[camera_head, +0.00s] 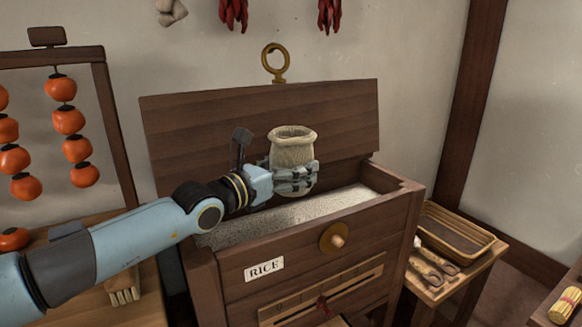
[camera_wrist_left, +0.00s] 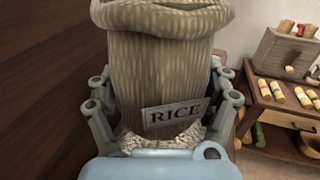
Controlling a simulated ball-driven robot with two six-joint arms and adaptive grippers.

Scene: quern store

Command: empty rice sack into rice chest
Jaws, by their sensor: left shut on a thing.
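The rice sack (camera_head: 293,150) is a beige woven bag with a rolled open mouth. It is held upright above the rice chest (camera_head: 298,248), near its raised lid (camera_head: 205,133). My left gripper (camera_head: 297,178) is shut around the sack's lower part. In the left wrist view the sack (camera_wrist_left: 160,65) fills the middle, with a RICE label, between the fingers (camera_wrist_left: 168,110). The chest is dark wood with a RICE label, open on top, and pale rice (camera_head: 300,215) fills it widely. Whether the sack holds rice is hidden. My right gripper is not in view.
A side table at the right carries a brown tray (camera_head: 455,236) and metal tools (camera_head: 432,262). A rack of hanging orange persimmons (camera_head: 72,120) stands at the left. A brass ring (camera_head: 275,62) is on the wall behind the lid.

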